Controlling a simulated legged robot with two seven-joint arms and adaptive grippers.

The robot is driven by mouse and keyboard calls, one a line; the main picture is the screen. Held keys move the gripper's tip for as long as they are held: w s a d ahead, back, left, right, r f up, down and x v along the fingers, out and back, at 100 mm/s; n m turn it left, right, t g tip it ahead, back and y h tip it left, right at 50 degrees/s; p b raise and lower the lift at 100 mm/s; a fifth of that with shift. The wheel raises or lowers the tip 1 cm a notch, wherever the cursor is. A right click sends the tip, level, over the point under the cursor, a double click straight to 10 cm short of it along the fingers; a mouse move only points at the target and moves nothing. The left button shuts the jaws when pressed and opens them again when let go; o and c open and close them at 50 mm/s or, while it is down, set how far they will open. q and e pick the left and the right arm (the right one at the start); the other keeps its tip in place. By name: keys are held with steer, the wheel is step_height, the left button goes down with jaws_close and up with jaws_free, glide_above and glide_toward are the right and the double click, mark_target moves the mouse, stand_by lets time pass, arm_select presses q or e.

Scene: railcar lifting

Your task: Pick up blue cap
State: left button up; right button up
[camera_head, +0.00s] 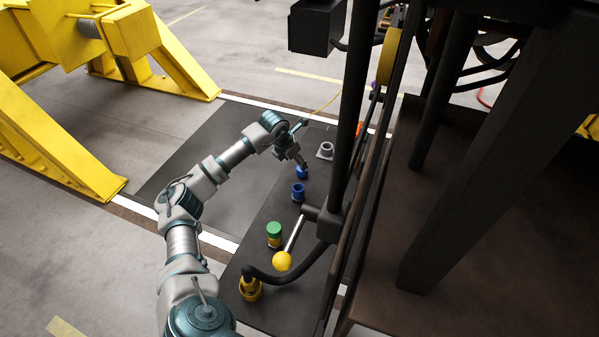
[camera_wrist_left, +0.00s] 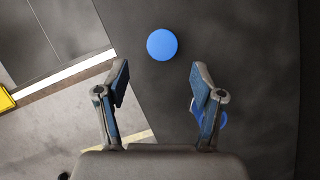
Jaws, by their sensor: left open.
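The blue cap (camera_head: 302,173) sits on the dark platform in the head view, just below the fingertips of my left gripper (camera_head: 294,156). In the left wrist view the cap (camera_wrist_left: 162,45) is a round, solid blue disc, beyond the two spread fingers of my left gripper (camera_wrist_left: 160,80) and apart from them. My left gripper is open and empty. A second blue piece with a hollow top (camera_head: 298,192) stands nearer to me. In the left wrist view a blue curved edge (camera_wrist_left: 222,120) shows behind the right finger, mostly hidden. My right gripper is not in view.
A grey fitting (camera_head: 325,151) stands beyond the cap. A green-topped cylinder (camera_head: 274,231), a lever with a yellow knob (camera_head: 282,261) and a black hose with a yellow end (camera_head: 250,289) are nearer. A dark vertical post (camera_head: 353,100) rises close on the right. The dark floor panel at left is clear.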

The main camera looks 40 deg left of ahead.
arm_select(q)
steer(key=shift+w+d+f, duration=0.45)
steer(key=shift+d, duration=0.2)
steer(key=x, duration=0.1)
steer(key=p+x, duration=0.1)
steer(key=x, duration=0.2)
steer(key=shift+w+a+f, duration=0.1)
steer(key=shift+a+f, duration=0.2)
steer(key=shift+a, duration=0.05)
steer(key=shift+a+f, duration=0.25)
steer(key=shift+a, duration=0.15)
steer(key=shift+d, duration=0.2)
steer(key=c, duration=0.8)
steer(key=shift+d+r, duration=0.1)
steer(key=shift+d, duration=0.1)
steer(key=shift+c, duration=0.7)
